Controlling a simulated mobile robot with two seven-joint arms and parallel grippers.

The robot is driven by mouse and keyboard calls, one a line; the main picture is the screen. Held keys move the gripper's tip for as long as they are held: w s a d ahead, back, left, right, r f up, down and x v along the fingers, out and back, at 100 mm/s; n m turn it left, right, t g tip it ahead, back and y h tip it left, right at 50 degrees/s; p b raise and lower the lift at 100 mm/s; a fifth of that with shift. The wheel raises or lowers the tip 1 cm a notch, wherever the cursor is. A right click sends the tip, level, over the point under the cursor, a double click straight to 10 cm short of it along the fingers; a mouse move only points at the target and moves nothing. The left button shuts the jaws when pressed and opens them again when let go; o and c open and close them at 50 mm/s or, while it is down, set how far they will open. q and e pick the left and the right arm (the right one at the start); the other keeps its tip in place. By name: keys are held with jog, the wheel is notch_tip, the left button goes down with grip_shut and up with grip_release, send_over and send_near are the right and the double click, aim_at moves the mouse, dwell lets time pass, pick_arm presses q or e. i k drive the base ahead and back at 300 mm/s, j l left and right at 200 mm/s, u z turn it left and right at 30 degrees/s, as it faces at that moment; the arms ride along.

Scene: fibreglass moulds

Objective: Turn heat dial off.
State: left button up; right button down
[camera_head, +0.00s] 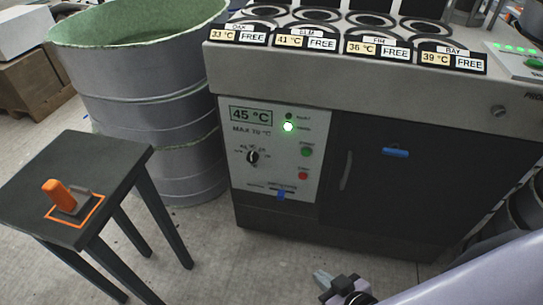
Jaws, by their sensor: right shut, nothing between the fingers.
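The heat dial (253,157) is a small black knob with a pale pointer on the light control panel (275,140) at the cabinet's front. Marks surround it, too small to read surely. Above it a display (251,116) reads 45 °C, with MAX 70 °C below. My left gripper is out of view.
Green and red buttons (304,175) and a blue switch (281,195) are near the dial. A black door (395,185) is to the right. A large grey drum (140,80) and a dark stool (110,165) with an orange-handled tool stand left. The floor before the panel is clear.

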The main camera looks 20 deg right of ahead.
aim_at(252, 157)
jog(key=i+z, duration=0.1)
jog(key=z, duration=0.3)
jog(key=i+z, duration=0.1)
jog(key=z, duration=0.25)
jog(key=i+j+z, duration=0.1)
jog(key=z, duration=0.3)
jog(key=i+j+z, duration=0.1)
jog(key=z, duration=0.25)
